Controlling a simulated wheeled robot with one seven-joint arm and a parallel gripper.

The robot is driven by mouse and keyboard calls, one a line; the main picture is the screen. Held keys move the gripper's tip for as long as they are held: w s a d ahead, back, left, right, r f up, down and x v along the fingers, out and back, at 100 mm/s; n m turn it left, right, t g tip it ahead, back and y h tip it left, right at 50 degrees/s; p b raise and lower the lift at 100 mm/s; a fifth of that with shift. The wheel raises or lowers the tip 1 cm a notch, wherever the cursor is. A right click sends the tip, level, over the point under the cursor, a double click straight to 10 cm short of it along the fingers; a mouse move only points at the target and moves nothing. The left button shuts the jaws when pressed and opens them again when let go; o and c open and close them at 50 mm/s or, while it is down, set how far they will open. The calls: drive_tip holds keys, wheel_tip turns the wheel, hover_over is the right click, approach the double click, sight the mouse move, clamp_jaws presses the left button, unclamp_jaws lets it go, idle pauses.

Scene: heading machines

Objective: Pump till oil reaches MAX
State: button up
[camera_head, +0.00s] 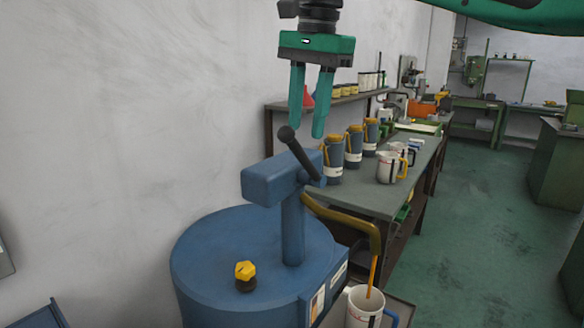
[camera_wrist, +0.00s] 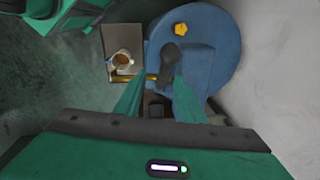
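A blue drum pump (camera_head: 255,250) stands in front of me, with a dark lever handle (camera_head: 299,153) tilted up to the left from its head. My gripper (camera_head: 307,112) is pointing down above the pump, its two green fingers apart and near the handle's knob. In the wrist view the knob (camera_wrist: 169,52) shows between and beyond the fingertips (camera_wrist: 153,82). I cannot tell whether they touch it. An orange stream of oil (camera_head: 373,272) runs from the brass spout (camera_head: 350,222) into a white jug (camera_head: 364,308). The jug also shows in the wrist view (camera_wrist: 122,63); its MAX mark is not readable.
A yellow cap (camera_head: 245,270) sits on the drum top. Behind, a workbench (camera_head: 365,201) holds several blue oil cans (camera_head: 353,147) and white jugs (camera_head: 388,167). A wall is close on the left; the green floor on the right is clear.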

sight(305, 161)
drive_tip(key=shift+a+r, duration=0.25)
drive_tip(key=shift+a, duration=0.5)
wheel_tip(305, 161, down, 10)
drive_tip(key=w+a, duration=0.1)
drive_tip(key=shift+f, duration=0.25)
drive_tip(key=shift+r, duration=0.1)
clamp_jaws()
